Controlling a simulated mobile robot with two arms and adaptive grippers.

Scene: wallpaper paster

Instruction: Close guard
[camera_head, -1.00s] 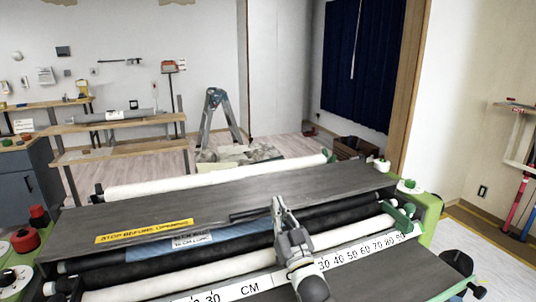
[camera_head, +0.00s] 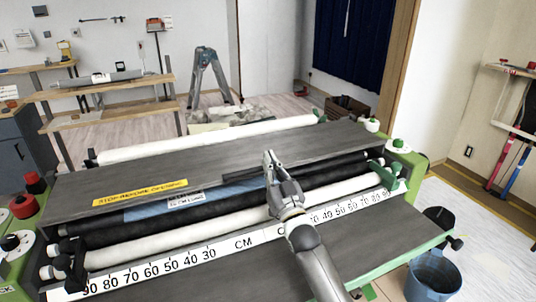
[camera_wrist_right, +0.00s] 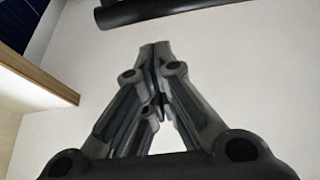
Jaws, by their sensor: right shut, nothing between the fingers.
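The guard is a long dark grey panel (camera_head: 300,150) across the top of the pasting machine, with a yellow warning label (camera_head: 140,193) on its front left part. A dark handle bar (camera_head: 240,177) lies along its front edge. Blue, black and white rollers show below that edge, uncovered. My right gripper (camera_head: 269,155) is shut and empty, pointing up and away in front of the guard, just right of the handle's middle. Contact cannot be told. In the wrist view its fingers (camera_wrist_right: 155,55) are together, with a black bar (camera_wrist_right: 160,8) beyond them. My left gripper is out of view.
A white ruler strip (camera_head: 150,267) marked CM runs along the machine's front, above a dark lower board (camera_head: 370,245). Green end frames with knobs (camera_head: 398,144) stand at both sides. A blue bucket (camera_head: 433,275) is on the floor at the right.

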